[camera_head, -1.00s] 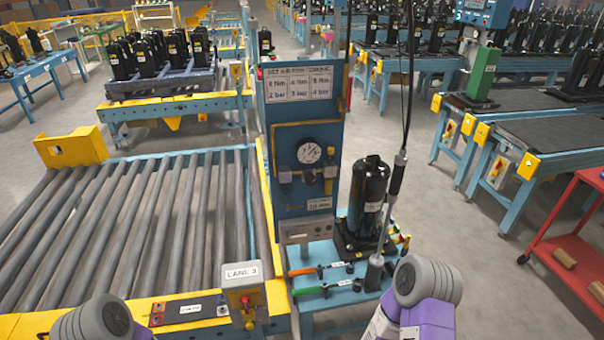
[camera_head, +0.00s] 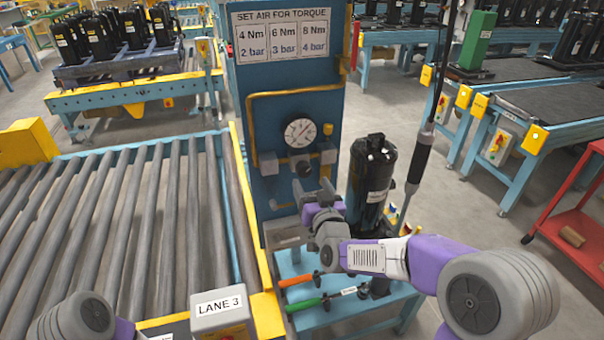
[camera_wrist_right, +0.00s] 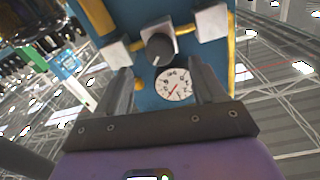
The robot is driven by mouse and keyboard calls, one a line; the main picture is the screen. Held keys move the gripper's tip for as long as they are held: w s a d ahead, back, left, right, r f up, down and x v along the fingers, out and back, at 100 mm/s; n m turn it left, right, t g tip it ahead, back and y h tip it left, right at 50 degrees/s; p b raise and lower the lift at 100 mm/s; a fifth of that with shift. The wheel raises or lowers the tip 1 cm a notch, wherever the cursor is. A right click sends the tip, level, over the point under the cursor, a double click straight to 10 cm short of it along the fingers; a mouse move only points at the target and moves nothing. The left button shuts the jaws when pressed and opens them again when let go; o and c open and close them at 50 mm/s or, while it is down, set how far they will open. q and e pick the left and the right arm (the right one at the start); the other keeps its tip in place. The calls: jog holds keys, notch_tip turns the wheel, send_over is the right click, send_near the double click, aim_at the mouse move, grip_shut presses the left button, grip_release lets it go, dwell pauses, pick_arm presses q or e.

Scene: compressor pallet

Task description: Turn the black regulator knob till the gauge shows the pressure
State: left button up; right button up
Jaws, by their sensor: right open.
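The black regulator knob (camera_head: 304,169) is on the blue panel below the round white gauge (camera_head: 300,132). In the right wrist view the knob (camera_wrist_right: 160,48) has a pale line on its face, and the gauge (camera_wrist_right: 174,84) shows a red needle; its reading is too small to tell. My right gripper (camera_head: 318,196) is just below and in front of the knob. In the wrist view its two fingers stand apart, with the gauge seen between them and the knob beyond their tips; they do not hold the knob. My left gripper is out of view.
A sign (camera_head: 288,38) pairs 4 Nm with 2 bar, 6 Nm with 3 bar, 8 Nm with 4 bar. Yellow piping (camera_head: 252,130) frames the gauge. A black compressor (camera_head: 371,170) and hanging tool (camera_head: 420,160) stand right of the panel. A roller conveyor (camera_head: 110,220) lies left.

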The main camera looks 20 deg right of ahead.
aim_at(305, 172)
jog(key=shift+w+f, duration=0.1)
jog(key=shift+w, duration=3.3)
jog(key=c, duration=1)
jog(key=shift+c, duration=0.2)
jog(key=shift+n+b, duration=0.3)
jog(key=n+b, duration=0.1)
jog(key=n, duration=0.2)
jog(key=shift+n, duration=2.6)
